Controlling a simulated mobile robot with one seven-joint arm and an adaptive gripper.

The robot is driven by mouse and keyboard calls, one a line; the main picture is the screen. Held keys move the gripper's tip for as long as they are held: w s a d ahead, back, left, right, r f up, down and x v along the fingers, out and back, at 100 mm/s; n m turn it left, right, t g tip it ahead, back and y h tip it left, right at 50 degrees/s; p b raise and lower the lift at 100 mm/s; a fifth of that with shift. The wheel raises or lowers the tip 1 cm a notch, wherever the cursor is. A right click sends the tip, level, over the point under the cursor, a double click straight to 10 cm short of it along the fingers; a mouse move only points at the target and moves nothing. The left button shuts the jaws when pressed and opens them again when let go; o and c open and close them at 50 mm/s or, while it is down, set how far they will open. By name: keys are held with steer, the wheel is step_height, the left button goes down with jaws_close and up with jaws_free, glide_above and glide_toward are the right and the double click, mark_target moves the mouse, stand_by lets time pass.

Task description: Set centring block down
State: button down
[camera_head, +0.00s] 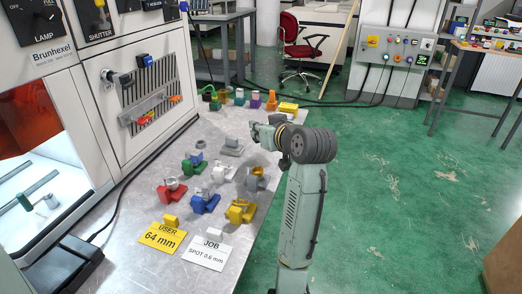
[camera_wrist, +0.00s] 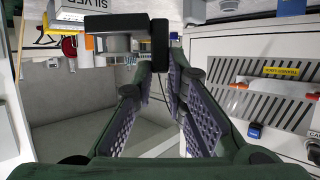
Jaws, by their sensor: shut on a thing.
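My gripper (camera_head: 264,132) is above the far half of the metal bench in the head view. In the wrist view its two padded fingers come together at the tips (camera_wrist: 161,66), shut on a dark grey, angular block (camera_wrist: 112,42). I take this to be the centring block. It sticks out to the left of the fingertips and appears clear of any surface. In the head view the block is small and hard to tell from the gripper.
The metal bench (camera_head: 218,183) carries red, green, blue, yellow and grey fixtures in rows. A grey piece (camera_head: 231,147) lies below-left of my gripper.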

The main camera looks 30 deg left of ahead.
steer(key=shift+f+p, duration=0.3)
steer(key=shift+f, duration=2.85)
steer(key=shift+f, duration=0.1)
steer(key=c, duration=1.6)
jaws_free()
steer(key=b+v, duration=0.1)
steer(key=v, duration=1.1)
steer(key=shift+b, duration=0.3)
steer(key=shift+a+r, duration=0.1)
steer(key=shift+r, duration=0.15)
